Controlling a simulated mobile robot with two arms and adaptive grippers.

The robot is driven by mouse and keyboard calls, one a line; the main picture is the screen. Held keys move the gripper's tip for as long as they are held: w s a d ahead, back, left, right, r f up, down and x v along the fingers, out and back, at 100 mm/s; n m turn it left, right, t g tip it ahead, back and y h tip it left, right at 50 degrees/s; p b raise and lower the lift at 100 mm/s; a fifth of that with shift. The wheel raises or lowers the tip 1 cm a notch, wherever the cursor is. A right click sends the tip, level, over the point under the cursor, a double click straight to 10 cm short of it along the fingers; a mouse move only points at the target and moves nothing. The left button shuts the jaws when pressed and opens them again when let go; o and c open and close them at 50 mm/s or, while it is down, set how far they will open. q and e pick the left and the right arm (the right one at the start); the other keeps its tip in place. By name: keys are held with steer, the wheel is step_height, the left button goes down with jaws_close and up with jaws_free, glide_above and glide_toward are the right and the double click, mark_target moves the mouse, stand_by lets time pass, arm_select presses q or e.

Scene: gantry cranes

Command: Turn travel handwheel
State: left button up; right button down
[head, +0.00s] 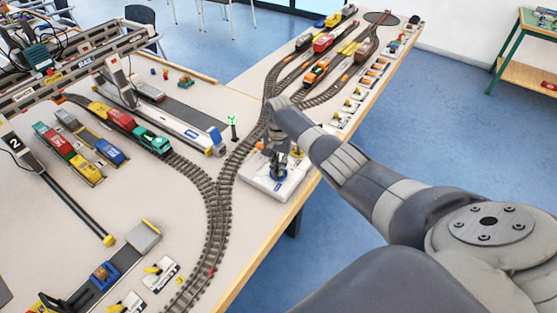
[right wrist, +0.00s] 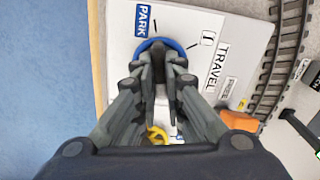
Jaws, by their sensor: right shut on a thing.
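The travel handwheel is a round blue part (right wrist: 178,44) on a white panel (right wrist: 215,18) lettered PARK, 1 and TRAVEL. In the head view, the panel (head: 256,181) lies at the table's right edge, and a little of the blue wheel (head: 279,176) shows under my gripper. My right gripper (head: 277,164) reaches down over the wheel from above. In the right wrist view, its fingers (right wrist: 160,62) are close together at the wheel, shut on it. They hide most of the wheel's middle. My left gripper is not in view.
Curved model track (head: 219,205) runs close by the panel's left side. A green-lit signal post (head: 233,127) stands just beyond the track. An orange block (right wrist: 240,121) sits near my right fingers. Several model wagons and a gantry (head: 70,70) fill the left. Blue floor lies off the right edge.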

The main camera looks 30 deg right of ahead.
steer(key=m+p, duration=0.1)
steer(key=m, duration=0.2)
steer(key=shift+r, duration=0.1)
steer(key=shift+m+p, duration=0.55)
steer(key=shift+m, duration=0.85)
steer(key=c, duration=1.7)
jaws_free()
step_height(320, 180, up, 12)
steer(key=shift+f, duration=0.1)
